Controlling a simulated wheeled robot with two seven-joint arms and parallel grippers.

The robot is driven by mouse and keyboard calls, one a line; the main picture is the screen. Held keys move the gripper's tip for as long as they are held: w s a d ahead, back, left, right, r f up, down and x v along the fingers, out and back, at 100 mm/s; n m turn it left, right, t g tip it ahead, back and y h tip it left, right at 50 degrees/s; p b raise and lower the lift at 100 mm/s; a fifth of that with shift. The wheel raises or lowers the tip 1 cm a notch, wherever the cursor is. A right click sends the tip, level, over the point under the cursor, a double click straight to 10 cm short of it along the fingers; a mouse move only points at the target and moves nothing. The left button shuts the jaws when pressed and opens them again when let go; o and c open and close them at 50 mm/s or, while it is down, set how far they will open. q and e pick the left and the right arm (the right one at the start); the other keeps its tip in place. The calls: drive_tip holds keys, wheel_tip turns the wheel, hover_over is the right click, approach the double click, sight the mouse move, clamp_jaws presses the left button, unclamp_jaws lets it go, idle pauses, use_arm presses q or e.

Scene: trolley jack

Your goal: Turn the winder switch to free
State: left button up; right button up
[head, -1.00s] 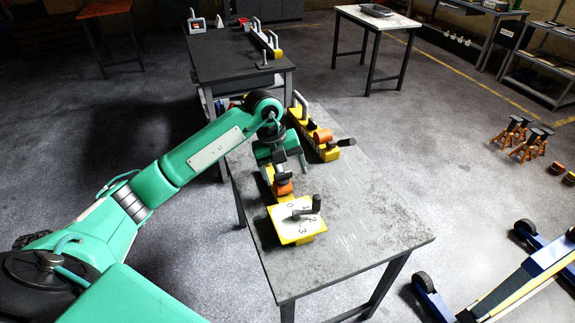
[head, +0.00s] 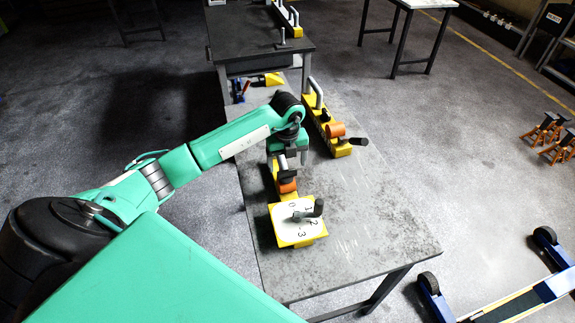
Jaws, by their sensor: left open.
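A yellow unit with a white dial plate (head: 291,232) stands near the left edge of the grey bench. Its face carries numbers, and a dark lever (head: 318,208) points right across it. An orange drum (head: 287,187) sits on the yellow body just behind the plate. My left gripper (head: 289,166) is open above the body behind the drum, apart from the lever, and partly hides the body. A second yellow unit (head: 325,125) with an orange drum and black handle lies to its right. Which part is the winder switch is not clear. My right gripper is out of view.
The bench top (head: 375,220) is clear at the front and right. A dark table (head: 258,45) with yellow parts stands behind. A blue trolley jack (head: 515,303) is on the floor at lower right, with orange stands (head: 545,130) beyond.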

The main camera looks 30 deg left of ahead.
sight(287, 171)
use_arm(q)
wheel_tip(287, 171, down, 2)
drive_tip(key=shift+s+f, duration=0.1)
drive_tip(key=shift+f, duration=0.05)
drive_tip(key=shift+f+p, duration=0.3)
drive_tip(key=shift+f, duration=0.35)
drive_tip(key=shift+c, duration=1.3)
drive_tip(key=c, duration=0.7)
drive_tip(key=shift+c, duration=0.2)
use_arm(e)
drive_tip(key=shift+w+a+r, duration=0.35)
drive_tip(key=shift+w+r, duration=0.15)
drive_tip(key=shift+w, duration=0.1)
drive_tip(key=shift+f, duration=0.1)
